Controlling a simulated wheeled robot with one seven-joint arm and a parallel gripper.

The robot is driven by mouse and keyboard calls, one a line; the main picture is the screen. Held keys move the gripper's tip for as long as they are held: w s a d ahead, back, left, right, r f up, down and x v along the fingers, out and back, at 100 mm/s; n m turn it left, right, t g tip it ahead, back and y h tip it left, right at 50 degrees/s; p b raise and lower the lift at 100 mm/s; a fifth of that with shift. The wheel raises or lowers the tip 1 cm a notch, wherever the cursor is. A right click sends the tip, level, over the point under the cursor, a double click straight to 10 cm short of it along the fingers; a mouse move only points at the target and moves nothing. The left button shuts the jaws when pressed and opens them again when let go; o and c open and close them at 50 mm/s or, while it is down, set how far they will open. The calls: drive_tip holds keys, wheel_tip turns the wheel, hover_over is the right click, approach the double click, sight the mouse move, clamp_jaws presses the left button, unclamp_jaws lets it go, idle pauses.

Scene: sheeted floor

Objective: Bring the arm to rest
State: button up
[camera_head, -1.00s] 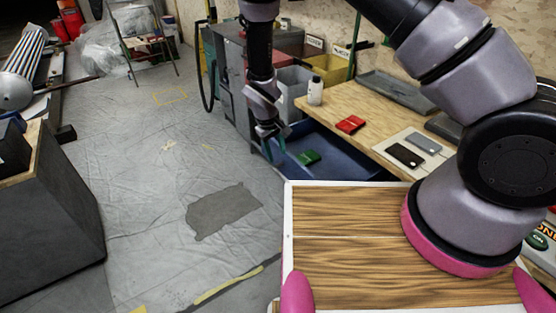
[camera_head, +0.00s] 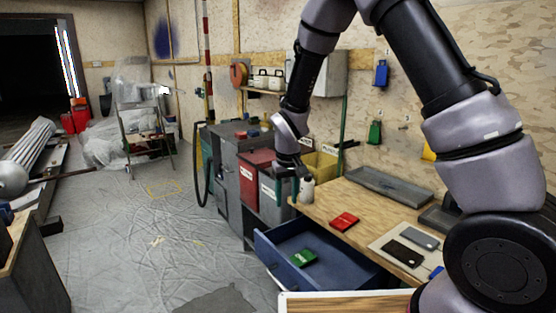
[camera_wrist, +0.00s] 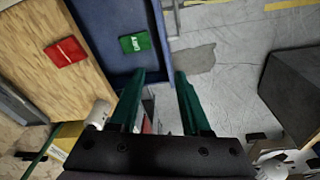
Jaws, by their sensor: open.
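My gripper (camera_head: 287,189) hangs from my raised arm in the head view, near the white bottle at the bench's far end. In the wrist view the green fingers of my gripper (camera_wrist: 160,82) are spread apart with nothing between them. A green box (camera_head: 303,258) lies in the open blue drawer (camera_head: 345,268), apart from the gripper. The green box also shows in the wrist view (camera_wrist: 135,42), beyond the fingertips.
The wooden bench (camera_head: 325,207) holds a red box (camera_head: 344,221), a white bottle (camera_head: 307,190), a dark phone-like item (camera_head: 404,253) and a grey tray (camera_head: 389,186). Bins (camera_head: 257,178) and a cabinet stand behind. The floor (camera_head: 150,235) at left is largely clear.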

drive_tip(key=s+d+r+m+t+y, duration=0.1)
drive_tip(key=s+d+r+m, duration=0.15)
drive_tip(key=d+r, duration=0.65)
drive_tip(key=s+d+r+m+t+y, duration=0.1)
drive_tip(key=s+d+r+m, duration=0.3)
drive_tip(key=r, duration=0.9)
drive_tip(key=s+d+r+m+t, duration=0.1)
drive_tip(key=s+d+r+t, duration=0.2)
drive_tip(key=s+d+r, duration=0.6)
drive_tip(key=s, duration=0.3)
drive_tip(key=shift+s+d+r+t, duration=0.15)
drive_tip(key=shift+s+r+t, duration=0.1)
drive_tip(key=shift+s+t, duration=0.1)
